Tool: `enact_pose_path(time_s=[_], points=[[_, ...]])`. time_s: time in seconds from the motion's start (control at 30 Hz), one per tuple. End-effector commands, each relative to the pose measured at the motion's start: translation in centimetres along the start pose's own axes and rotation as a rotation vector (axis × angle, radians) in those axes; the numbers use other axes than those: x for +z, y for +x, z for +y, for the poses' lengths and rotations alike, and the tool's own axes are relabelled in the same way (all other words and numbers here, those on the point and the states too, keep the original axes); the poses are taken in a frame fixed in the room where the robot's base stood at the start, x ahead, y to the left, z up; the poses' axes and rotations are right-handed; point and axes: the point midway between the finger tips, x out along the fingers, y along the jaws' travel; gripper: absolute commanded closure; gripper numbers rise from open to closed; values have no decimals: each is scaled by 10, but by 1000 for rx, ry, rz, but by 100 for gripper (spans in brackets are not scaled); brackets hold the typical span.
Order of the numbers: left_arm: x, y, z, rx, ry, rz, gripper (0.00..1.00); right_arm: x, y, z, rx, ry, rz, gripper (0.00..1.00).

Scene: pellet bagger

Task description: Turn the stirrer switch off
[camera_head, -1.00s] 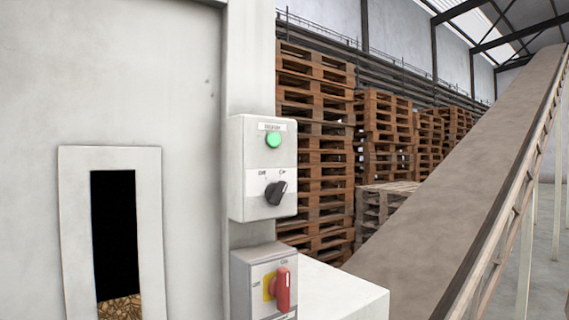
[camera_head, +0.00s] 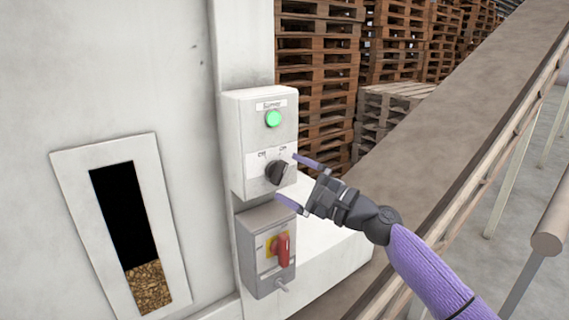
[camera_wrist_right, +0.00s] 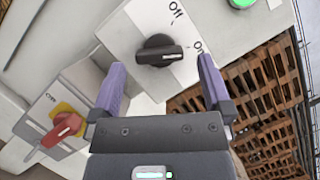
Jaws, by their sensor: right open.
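The stirrer switch is a black rotary knob (camera_head: 276,172) on a light grey box (camera_head: 236,140) with a lit green lamp (camera_head: 273,119) above it. Off is marked at its upper left and On at its upper right; the knob's pointer end is turned toward On. My right gripper (camera_head: 291,180) is open in front of the knob, apart from it as far as I can tell. In the right wrist view the knob (camera_wrist_right: 158,50) shows beyond and between the two purple fingers (camera_wrist_right: 160,82). My left gripper is not in view.
A lower box with a red handle (camera_head: 282,250) on a yellow plate hangs just below the switch box. A sight window (camera_head: 122,205) with pellets is at the left. A sloping conveyor (camera_head: 440,140) and stacked pallets (camera_head: 318,60) stand behind to the right.

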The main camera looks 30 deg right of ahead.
Motion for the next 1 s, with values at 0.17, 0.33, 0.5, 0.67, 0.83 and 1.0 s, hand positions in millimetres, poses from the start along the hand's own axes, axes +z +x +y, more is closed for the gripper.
enact_pose_path(time_s=[0.17,0.33,0.5,0.67,0.83,1.0], points=[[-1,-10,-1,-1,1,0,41,0,20,-1,-2,0,1,0],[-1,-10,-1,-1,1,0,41,-1,24,1,1,-1,2,0],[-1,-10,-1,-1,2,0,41,-1,24,1,1,-1,2,6],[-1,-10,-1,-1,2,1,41,-1,24,1,1,-1,2,40],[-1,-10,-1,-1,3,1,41,-1,24,1,1,-1,2,76],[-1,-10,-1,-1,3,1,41,-1,24,1,2,-3,2,88]])
